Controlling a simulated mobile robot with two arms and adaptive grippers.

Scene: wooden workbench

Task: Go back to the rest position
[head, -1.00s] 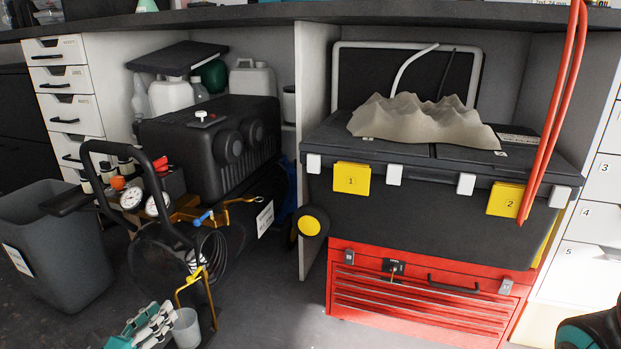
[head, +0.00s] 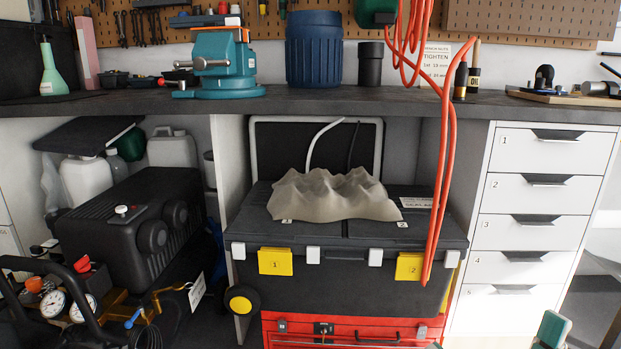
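The task names no object other than my own arms. My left gripper is not in the head view now. At the bottom right, a teal and dark piece of my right arm or gripper (head: 553,330) pokes up in front of the white drawers. No pair of fingertips shows on it, so its opening cannot be told. A tiny teal bit also shows at the bottom edge, left of it; what it belongs to is unclear. I see nothing held.
The workbench (head: 400,102) carries a teal vise (head: 226,65) and a blue barrel (head: 314,50). Below stand a black toolbox (head: 340,262) on a red chest (head: 350,328), a compressor (head: 130,225) and white drawers (head: 535,210). A red hose (head: 447,150) hangs in front.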

